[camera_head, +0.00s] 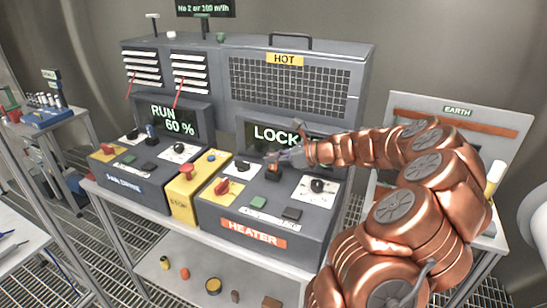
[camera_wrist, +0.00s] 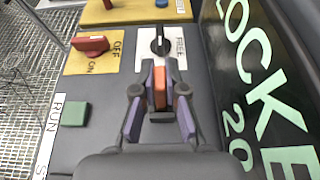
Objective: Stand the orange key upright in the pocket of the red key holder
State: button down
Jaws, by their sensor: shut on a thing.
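My gripper (camera_head: 280,160) is low over the heater panel, in front of its lit display. In the wrist view my gripper (camera_wrist: 159,92) has its purple fingertips shut on the sides of an orange key (camera_wrist: 159,88). A small dark part shows at the key, just above the panel. I cannot tell whether the key is seated in it or clear of it. I cannot make out the red key holder for certain in either view.
The grey heater console (camera_head: 250,222) carries a red OFF/ON switch (camera_head: 223,185), a black knob (camera_head: 318,185) and a green button (camera_head: 258,202). A yellow stop box (camera_head: 186,197) stands left of it. The display (camera_head: 273,134) begins LOCK. A shelf with small items lies below.

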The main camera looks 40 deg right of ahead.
jog(key=shift+f, duration=0.1)
jog(key=c, duration=1.7)
grip_release()
jog(key=shift+f, duration=0.1)
jog(key=o, duration=0.5)
jog(key=shift+f+b, duration=0.1)
jog(key=shift+b, duration=0.3)
